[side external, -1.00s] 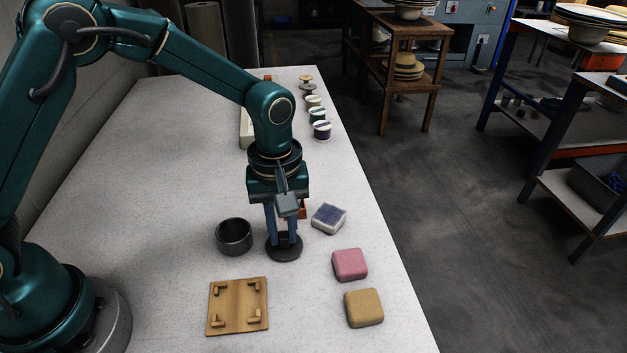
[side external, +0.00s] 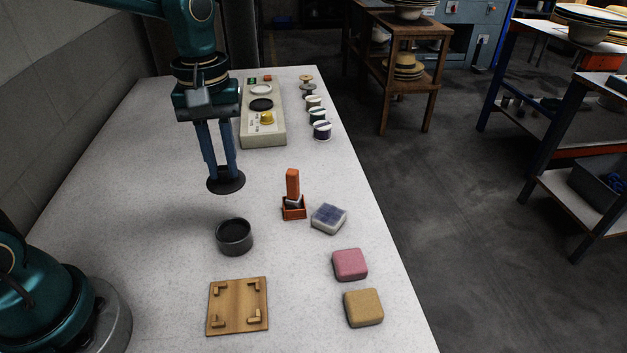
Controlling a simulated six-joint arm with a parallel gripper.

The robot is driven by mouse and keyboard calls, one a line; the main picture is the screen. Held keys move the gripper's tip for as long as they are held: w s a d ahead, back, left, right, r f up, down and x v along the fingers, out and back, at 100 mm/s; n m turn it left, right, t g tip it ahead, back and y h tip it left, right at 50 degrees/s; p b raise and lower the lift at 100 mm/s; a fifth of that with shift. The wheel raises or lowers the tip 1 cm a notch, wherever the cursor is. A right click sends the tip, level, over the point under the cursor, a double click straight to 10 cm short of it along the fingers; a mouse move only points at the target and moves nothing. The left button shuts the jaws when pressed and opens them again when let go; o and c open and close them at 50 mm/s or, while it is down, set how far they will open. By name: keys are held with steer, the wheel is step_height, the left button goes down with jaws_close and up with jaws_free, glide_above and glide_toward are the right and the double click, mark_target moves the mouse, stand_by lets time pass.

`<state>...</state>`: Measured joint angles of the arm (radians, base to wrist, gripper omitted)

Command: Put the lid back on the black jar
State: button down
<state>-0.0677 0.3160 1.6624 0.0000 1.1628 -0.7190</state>
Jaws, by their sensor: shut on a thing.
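The black jar (side external: 234,237) stands open and upright on the table, left of centre, just behind the wooden board. The lid is a flat dark disc (side external: 226,184). My gripper (side external: 226,172) points down with its two blue fingers shut on the top of the lid. It holds the lid roughly level in the air, and in the picture the lid appears above the jar and slightly to its left. The lid and jar are apart. The fingers hide the lid's grip point.
A wooden board with corner pegs (side external: 238,306) lies in front of the jar. To the right are an orange block in a small holder (side external: 293,208), a blue-topped block (side external: 328,218), a pink block (side external: 350,264) and a tan block (side external: 363,307). A control box (side external: 263,134) and several spools (side external: 321,131) stand behind.

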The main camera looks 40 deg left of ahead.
steer(key=shift+s+a+r, duration=0.1)
steer(key=shift+a+r, duration=0.2)
steer(key=shift+a, duration=0.1)
steer(key=shift+s+d+r, duration=0.1)
steer(key=shift+s+d, duration=0.15)
steer(key=shift+s+d+f, duration=0.35)
steer(key=shift+d+f, duration=0.15)
steer(key=shift+f, duration=0.65)
steer(key=shift+s+d+f, duration=0.35)
steer(key=shift+d+f, duration=0.2)
steer(key=shift+f, duration=0.55)
steer(key=shift+s+d+f, duration=0.35)
steer(key=shift+d+f, duration=0.15)
steer(key=shift+f, duration=0.65)
steer(key=shift+f, duration=0.2)
steer(key=shift+c, duration=1.1)
jaws_free()
